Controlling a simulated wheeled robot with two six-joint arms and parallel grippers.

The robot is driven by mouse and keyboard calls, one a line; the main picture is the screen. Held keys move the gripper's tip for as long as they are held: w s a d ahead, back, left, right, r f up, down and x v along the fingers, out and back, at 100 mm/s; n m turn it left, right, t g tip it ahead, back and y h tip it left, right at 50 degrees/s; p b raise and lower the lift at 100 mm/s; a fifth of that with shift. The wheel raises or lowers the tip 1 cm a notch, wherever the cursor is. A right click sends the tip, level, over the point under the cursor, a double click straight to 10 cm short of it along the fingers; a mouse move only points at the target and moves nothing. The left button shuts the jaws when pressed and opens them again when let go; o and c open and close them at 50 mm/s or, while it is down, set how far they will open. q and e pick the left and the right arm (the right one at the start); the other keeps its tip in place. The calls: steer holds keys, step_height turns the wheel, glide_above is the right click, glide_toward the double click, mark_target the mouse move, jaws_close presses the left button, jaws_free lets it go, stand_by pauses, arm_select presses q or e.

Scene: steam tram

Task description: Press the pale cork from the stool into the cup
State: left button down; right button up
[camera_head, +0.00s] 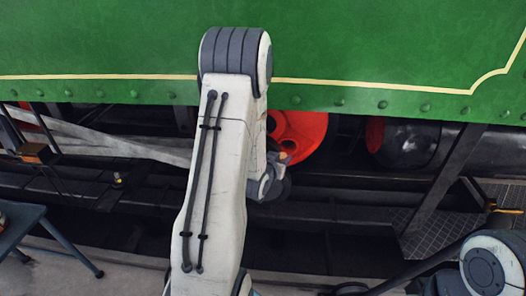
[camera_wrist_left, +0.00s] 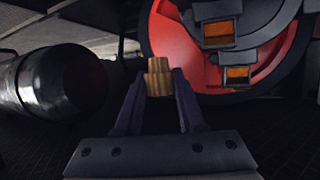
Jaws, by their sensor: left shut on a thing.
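My left gripper (camera_wrist_left: 158,86) is shut on the tan, stepped cork (camera_wrist_left: 159,70), which stands up between the fingertips in the left wrist view. Ahead of it are dark round housings on a red wheel, with brassy square openings (camera_wrist_left: 237,76) and (camera_wrist_left: 219,33). I cannot tell which of them is the cup. The cork appears to the left of these openings, and I see no contact. In the head view my left arm hides most of the gripper and the cork. The blue-grey stool (camera_head: 22,218) is at the left edge, partly cut off.
The green tram side (camera_head: 400,50) with rivets hangs above the red wheel (camera_head: 305,135). A dark cylinder (camera_head: 411,143) lies right of the wheel; a dark cylinder (camera_wrist_left: 62,80) also shows left of the cork in the wrist view. Dark frame beams (camera_head: 130,190) run low across. Part of my right arm shows bottom right.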

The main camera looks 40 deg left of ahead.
arm_select(q)
steer(key=s+a+n+y, duration=0.1)
steer(key=s+a, duration=0.2)
steer(key=a, duration=0.4)
steer(key=shift+g, duration=0.3)
steer(key=shift+w+a+r+p, duration=0.1)
steer(key=shift+w+a+p, duration=0.15)
steer(key=shift+w+a, duration=0.9)
steer(key=shift+w+a+r+p, duration=0.1)
steer(key=shift+w+a+p, duration=0.25)
steer(key=shift+w, duration=1.4)
steer(key=shift+w+a+p, duration=0.15)
steer(key=shift+w+a, duration=0.75)
steer(key=shift+w, duration=0.55)
steer(key=shift+f+b, duration=0.45)
steer(key=shift+f, duration=0.1)
steer(key=shift+s+d, duration=0.1)
steer(key=shift+s, duration=0.15)
